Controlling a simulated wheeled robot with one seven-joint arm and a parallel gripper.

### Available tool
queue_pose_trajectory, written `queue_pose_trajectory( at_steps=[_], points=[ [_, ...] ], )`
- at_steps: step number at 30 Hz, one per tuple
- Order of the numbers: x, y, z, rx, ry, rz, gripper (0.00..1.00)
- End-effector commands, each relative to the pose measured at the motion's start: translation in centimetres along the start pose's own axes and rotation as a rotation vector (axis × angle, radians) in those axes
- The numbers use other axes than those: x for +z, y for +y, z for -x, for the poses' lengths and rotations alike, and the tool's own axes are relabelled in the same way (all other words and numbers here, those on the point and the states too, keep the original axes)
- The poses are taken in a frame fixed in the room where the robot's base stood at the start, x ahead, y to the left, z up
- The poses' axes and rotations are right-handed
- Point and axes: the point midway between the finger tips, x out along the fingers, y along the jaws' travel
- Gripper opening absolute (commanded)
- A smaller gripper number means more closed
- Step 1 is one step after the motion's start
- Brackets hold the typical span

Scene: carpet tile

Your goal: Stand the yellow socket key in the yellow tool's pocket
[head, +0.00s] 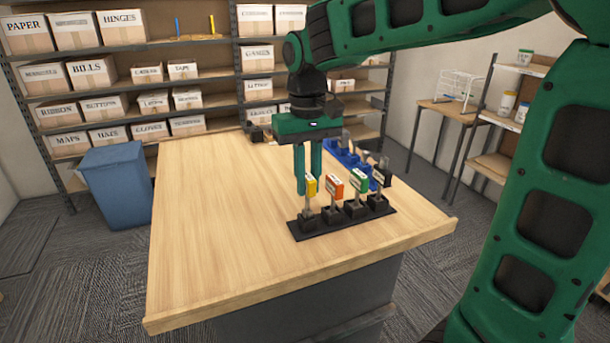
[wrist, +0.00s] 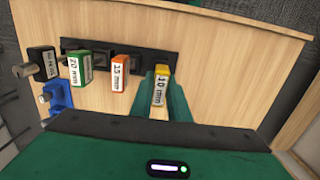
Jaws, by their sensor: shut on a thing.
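My gripper (head: 308,172) points down at the left end of a black rack (head: 350,226) and is shut on the yellow socket key (head: 311,185). In the wrist view the key's yellow handle, marked 10 mm (wrist: 161,85), sits between the fingers. The key is roughly upright, and its grey shaft lines up with the leftmost black pocket (head: 307,220) in the head view. I cannot tell whether the tip is inside the pocket or just above it. Orange (head: 333,182), green (head: 359,180) and black (head: 382,174) keys stand in the other pockets.
A blue holder (head: 343,150) with dark and metallic items stands behind the rack. The wooden table (head: 210,220) is clear to the left and front. Shelves of boxes (head: 120,75) line the back wall, and a blue bin (head: 115,185) stands left of the table.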

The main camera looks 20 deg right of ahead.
Motion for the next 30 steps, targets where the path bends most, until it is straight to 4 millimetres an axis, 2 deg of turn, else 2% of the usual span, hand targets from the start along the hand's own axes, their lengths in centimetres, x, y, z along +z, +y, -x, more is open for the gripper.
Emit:
queue_pose_trajectory(
  at_steps=[15, 30],
  points=[
    [-0.1, 0.0, -2.0, 0.000, 0.001, 0.000, 0.00],
    [-0.1, -0.1, -2.4, 0.000, 0.001, 0.002, 0.00]
  ],
)
